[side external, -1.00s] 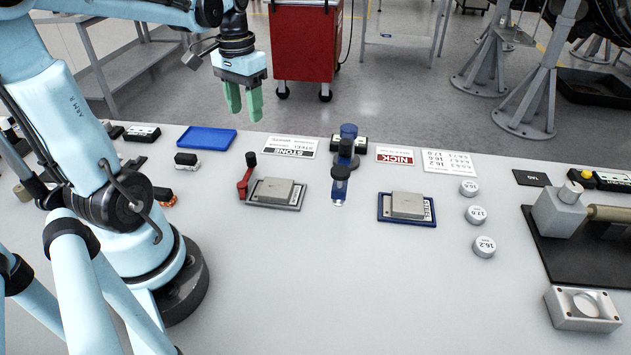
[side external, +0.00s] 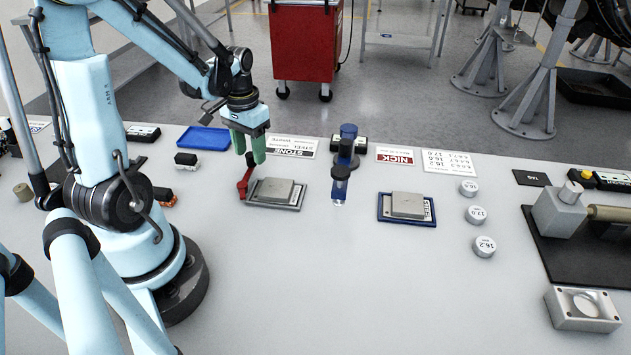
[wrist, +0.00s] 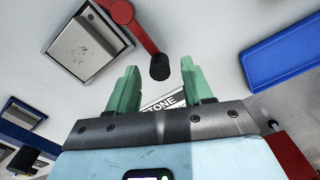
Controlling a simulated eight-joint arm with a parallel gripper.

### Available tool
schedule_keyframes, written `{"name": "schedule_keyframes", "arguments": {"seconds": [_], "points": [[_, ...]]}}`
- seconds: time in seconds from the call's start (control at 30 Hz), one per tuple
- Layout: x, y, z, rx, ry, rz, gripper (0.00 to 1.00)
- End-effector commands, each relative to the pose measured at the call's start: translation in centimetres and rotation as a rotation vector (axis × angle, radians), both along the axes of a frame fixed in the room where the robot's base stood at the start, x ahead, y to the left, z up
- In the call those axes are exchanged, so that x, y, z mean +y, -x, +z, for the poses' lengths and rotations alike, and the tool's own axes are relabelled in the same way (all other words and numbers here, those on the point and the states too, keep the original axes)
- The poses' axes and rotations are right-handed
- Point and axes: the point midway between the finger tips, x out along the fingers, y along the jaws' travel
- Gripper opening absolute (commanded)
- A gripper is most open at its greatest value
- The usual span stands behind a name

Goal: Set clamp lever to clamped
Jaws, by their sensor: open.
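The clamp lever is a red arm (side external: 243,184) with a black knob, standing at the left edge of a grey fixture (side external: 277,205) that carries a flat metal block (side external: 271,190). In the side view the lever stands up, its knob partly hidden by my gripper. My gripper (side external: 250,160) has two green fingers, points down and is just above and behind the knob. In the wrist view the red lever (wrist: 138,27) ends in the black knob (wrist: 160,67), which shows between the open fingers (wrist: 158,85), a little beyond their tips. I cannot tell whether they touch.
A blue tray (side external: 204,138) lies behind left and a STONE label (side external: 291,149) behind right. A blue upright stand (side external: 341,172) and a blue-framed fixture (side external: 419,218) are to the right.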

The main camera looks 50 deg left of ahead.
Motion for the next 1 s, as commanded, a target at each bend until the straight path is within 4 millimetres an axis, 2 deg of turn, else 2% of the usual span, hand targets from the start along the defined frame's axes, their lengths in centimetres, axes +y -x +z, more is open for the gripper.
{"name": "schedule_keyframes", "arguments": {"seconds": [0.2,0.5,0.57,0.83,1.0], "points": [[-0.02,0.02,-1.17,0.0,0.0,0.0,0.51],[-0.02,0.03,-1.3,0.0,0.0,0.0,0.51],[-0.02,0.03,-1.3,0.0,0.0,0.0,0.43],[-0.02,0.03,-1.28,0.0,0.0,0.0,0.02],[-0.02,0.03,-1.28,0.0,0.0,0.0,0.0]]}}
